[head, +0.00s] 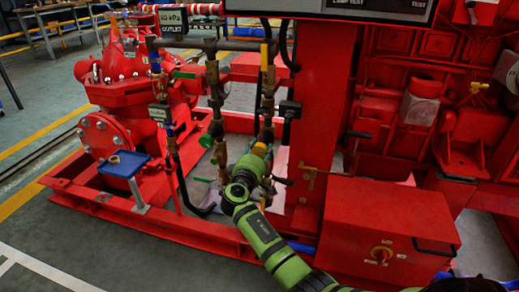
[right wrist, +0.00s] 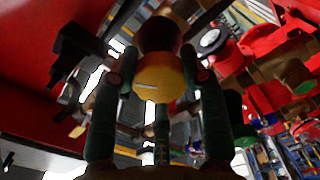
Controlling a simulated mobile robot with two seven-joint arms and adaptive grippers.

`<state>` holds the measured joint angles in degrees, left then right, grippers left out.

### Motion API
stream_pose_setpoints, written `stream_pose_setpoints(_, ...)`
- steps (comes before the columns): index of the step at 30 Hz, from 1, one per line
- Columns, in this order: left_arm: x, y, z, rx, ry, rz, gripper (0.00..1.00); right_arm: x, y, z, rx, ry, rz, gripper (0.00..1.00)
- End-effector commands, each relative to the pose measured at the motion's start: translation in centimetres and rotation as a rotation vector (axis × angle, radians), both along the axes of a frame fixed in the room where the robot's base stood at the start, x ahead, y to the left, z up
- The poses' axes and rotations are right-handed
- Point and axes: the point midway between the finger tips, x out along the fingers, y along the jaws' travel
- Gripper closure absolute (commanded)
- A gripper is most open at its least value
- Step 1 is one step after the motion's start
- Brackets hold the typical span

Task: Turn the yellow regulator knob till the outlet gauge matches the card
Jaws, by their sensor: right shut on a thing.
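The yellow regulator knob (head: 260,149) shows as a small yellow patch low on the piping in the middle of the head view. In the right wrist view the knob (right wrist: 161,76) sits between my two fingers with a white mark on its face. My right gripper (head: 257,162) is shut on it, fingertips (right wrist: 160,78) at its two sides. A small dark card (head: 172,19) with white lettering, seemingly ending in "OUTLET", hangs at the top of the pipework; its figures are hard to read. I cannot pick out the outlet gauge reading. My left gripper is not in view.
Vertical pipes with valves and green handles (head: 217,125) stand close left of my gripper. A red post (head: 308,100) rises close right, and a red box (head: 388,225) stands at lower right. A red pump (head: 120,75) stands at left. Open floor lies front left.

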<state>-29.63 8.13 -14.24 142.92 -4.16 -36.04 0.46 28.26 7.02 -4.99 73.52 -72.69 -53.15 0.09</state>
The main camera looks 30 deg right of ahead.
Motion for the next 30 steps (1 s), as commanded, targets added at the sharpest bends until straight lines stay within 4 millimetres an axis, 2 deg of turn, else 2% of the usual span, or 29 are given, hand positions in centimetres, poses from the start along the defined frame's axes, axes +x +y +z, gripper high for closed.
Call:
stream_pose_setpoints(12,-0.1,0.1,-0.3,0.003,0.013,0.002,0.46,0.0,-0.1,0.2,-0.006,0.002,0.000,0.89)
stream_pose_setpoints(13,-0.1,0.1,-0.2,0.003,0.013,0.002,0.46,0.0,-0.1,0.2,-0.006,0.002,0.000,0.44)
stream_pose_setpoints(14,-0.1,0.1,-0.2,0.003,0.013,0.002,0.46,0.0,-0.1,0.2,-0.006,0.002,0.000,0.32)
stream_pose_setpoints(25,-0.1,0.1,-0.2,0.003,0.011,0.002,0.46,-0.1,0.1,0.0,-0.004,0.003,0.000,0.32)
stream_pose_setpoints(30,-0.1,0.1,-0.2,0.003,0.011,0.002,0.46,-1.2,1.6,-0.1,-0.002,0.003,0.002,0.32)
